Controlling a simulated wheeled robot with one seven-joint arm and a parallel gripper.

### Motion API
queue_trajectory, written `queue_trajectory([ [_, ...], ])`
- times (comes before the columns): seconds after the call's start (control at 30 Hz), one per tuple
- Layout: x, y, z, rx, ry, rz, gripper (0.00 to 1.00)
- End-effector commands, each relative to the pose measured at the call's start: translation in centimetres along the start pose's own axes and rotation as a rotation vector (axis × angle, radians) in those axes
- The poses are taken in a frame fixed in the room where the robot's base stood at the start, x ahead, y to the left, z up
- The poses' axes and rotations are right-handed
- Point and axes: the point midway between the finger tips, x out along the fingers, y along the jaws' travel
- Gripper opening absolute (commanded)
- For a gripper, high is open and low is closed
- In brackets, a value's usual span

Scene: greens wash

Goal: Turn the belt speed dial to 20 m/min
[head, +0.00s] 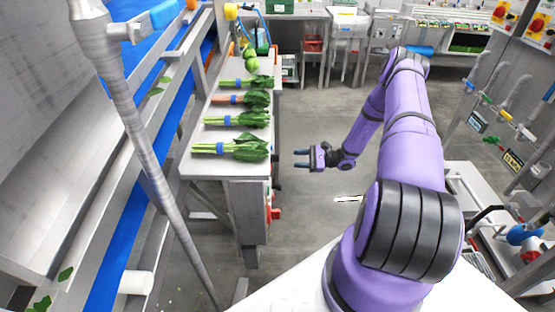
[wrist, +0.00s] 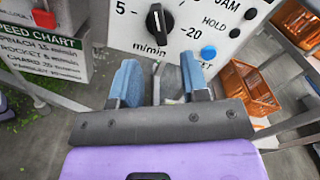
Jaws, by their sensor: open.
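The black belt speed dial (wrist: 159,24) sits on a pale panel (wrist: 120,30) at the top of the wrist view. It has a light line on its face, "5" at its left, "20" at its lower right and "m/min" below; its exact setting is hard to read. My gripper (wrist: 159,80) is open with blue-padded fingers, empty, pointing toward the panel just below the dial and apart from it. In the head view my gripper (head: 301,158) reaches left toward the bench side. I cannot make out the dial in the head view.
A blue button (wrist: 208,52) and other small buttons lie right of the dial. A speed chart (wrist: 45,45) hangs at left. Orange crates (wrist: 248,92) stand at right. Bunches of greens (head: 235,148) lie on the bench (head: 200,168). Grey floor is clear beyond my arm.

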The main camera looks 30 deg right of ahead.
Motion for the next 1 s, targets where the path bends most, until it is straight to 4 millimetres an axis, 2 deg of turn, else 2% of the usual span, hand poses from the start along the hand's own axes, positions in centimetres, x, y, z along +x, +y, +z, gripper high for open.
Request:
queue_trajectory([
  [0.2, 4.1, 0.1, 0.1, 0.001, -0.002, 0.004, 0.41],
  [0.4, 6.9, 0.0, 0.1, 0.000, -0.001, 0.003, 0.41],
  [0.6, 8.2, 0.0, 0.1, 0.000, -0.001, 0.002, 0.41],
  [0.9, 8.3, 0.0, 0.1, 0.000, 0.000, 0.002, 0.41],
  [1.0, 8.3, 0.0, 0.1, 0.000, 0.000, 0.002, 0.18],
])
